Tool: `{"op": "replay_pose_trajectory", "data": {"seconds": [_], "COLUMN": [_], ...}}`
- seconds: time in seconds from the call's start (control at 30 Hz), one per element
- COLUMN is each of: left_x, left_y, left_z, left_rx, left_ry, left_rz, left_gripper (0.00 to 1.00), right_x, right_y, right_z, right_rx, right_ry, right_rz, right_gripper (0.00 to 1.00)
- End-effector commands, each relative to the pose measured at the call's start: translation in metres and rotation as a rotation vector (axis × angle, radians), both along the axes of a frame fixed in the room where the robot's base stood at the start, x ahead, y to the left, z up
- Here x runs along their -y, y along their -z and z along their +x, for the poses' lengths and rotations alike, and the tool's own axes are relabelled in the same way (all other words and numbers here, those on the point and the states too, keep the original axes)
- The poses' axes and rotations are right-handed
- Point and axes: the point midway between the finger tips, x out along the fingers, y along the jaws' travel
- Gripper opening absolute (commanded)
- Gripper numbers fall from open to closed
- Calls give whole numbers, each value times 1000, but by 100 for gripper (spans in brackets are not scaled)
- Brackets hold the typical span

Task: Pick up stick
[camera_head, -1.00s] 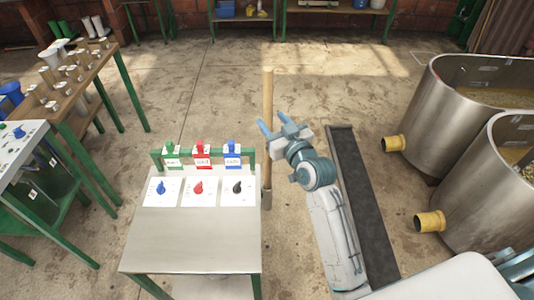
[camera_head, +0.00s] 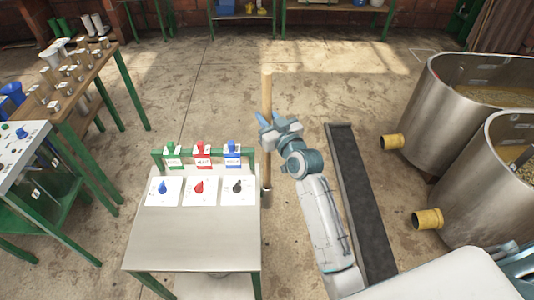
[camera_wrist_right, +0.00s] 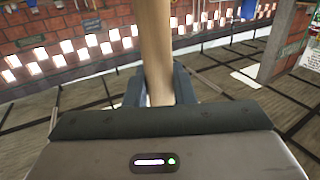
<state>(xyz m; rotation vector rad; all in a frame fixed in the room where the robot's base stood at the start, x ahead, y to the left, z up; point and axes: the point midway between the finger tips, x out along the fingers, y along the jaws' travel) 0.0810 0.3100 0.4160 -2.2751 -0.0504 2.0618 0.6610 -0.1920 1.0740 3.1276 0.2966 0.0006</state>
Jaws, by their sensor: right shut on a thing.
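The stick (camera_head: 267,95) is a long, pale wooden pole that stands nearly upright beside the right edge of the metal control table. Its lower end (camera_head: 267,197) is a darker grey-brown piece. My right gripper (camera_head: 263,122) is shut on the stick at about its middle, reaching in from the right. In the right wrist view the stick (camera_wrist_right: 154,50) rises between the two dark fingers (camera_wrist_right: 160,88). My left gripper is not in view.
The control table (camera_head: 195,240) has blue, red and black knobs and stands just left of the stick. A dark strip (camera_head: 360,200) lies on the floor to the right. Steel tanks (camera_head: 450,110) with yellow outlets (camera_head: 390,142) stand at the right. Open floor lies beyond.

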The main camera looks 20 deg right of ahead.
Motion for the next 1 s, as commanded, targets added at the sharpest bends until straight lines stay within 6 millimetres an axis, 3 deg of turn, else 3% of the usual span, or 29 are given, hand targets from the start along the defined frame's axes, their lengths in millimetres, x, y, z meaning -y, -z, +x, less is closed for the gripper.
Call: {"op": "replay_pose_trajectory", "data": {"seconds": [0.27,0.47,1.0], "left_x": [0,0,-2], "left_y": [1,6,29], "left_z": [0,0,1], "left_rx": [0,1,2], "left_ry": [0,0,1], "left_rz": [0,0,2], "left_gripper": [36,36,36], "right_x": [0,0,0], "right_y": [-5,-26,-129], "right_z": [0,0,0], "right_rx": [1,4,7], "right_ry": [0,0,0], "right_rz": [-1,0,0], "right_gripper": [0,0,0]}}
